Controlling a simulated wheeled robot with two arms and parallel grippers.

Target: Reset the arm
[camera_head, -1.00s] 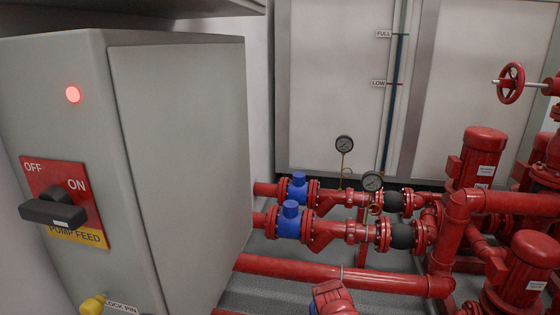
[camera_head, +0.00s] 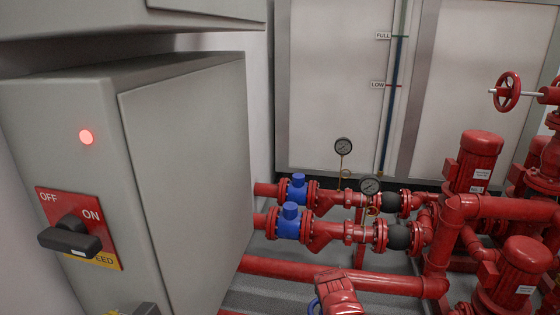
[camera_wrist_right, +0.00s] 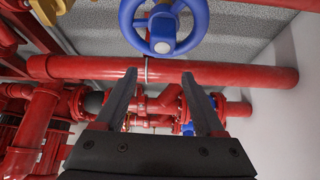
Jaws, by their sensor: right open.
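My right gripper (camera_wrist_right: 159,78) shows in the right wrist view, its two dark fingers apart with nothing between them. A blue handwheel (camera_wrist_right: 163,27) is beyond the fingertips at the top of that view, apart from them. My right gripper is not in the head view.
The grey cabinet (camera_head: 190,170) fills the left, with a lit red lamp (camera_head: 86,137) and a black switch handle (camera_head: 70,238) on its OFF/ON plate. Red pipes (camera_head: 345,280) and red pumps (camera_head: 473,162) fill the right. A red pipe (camera_wrist_right: 225,75) crosses the wrist view.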

